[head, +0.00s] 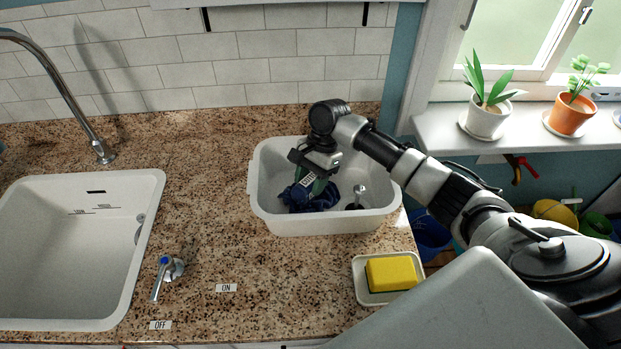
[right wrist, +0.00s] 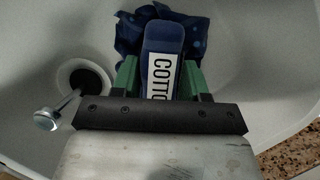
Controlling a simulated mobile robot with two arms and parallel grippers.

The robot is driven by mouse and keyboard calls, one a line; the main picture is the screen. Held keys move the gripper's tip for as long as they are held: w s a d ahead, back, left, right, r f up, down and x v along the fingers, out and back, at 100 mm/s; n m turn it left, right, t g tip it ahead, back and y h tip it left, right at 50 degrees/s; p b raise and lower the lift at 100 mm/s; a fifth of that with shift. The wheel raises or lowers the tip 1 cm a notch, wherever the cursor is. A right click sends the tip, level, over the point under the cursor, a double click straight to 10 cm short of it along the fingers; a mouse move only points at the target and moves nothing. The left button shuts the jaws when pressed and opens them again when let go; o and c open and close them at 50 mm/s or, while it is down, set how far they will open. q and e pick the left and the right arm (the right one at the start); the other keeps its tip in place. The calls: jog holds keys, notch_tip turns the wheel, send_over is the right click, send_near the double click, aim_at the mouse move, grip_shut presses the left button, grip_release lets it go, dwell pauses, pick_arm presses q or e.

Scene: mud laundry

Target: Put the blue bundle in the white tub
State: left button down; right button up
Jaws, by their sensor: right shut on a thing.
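The blue bundle (head: 314,196) is dark blue cloth with a band or tag reading "COTTO…". It is inside the white tub (head: 325,222), toward the left of its floor. In the right wrist view the bundle (right wrist: 205,42) shows against the tub's white inside. My right gripper (head: 313,181) reaches down into the tub and is shut on the bundle. Its green fingers (right wrist: 160,78) sit on both sides of the labelled part. Whether the bundle rests on the tub floor is hard to tell. My left gripper is not in view.
The tub stands on a granite counter (head: 215,190), near its right edge. A white sink (head: 60,250) with a tap is at left. A yellow sponge (head: 391,273) lies on a dish in front of the tub. Potted plants (head: 487,115) stand on the windowsill.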

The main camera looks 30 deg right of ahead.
jog(key=o, duration=1)
jog(key=shift+f, duration=0.1)
jog(key=shift+c, duration=0.2)
jog(key=shift+r, duration=0.2)
jog(key=b+v, duration=0.1)
jog(key=v, duration=1.1)
jog(key=shift+b, duration=0.3)
jog(key=shift+f, duration=0.15)
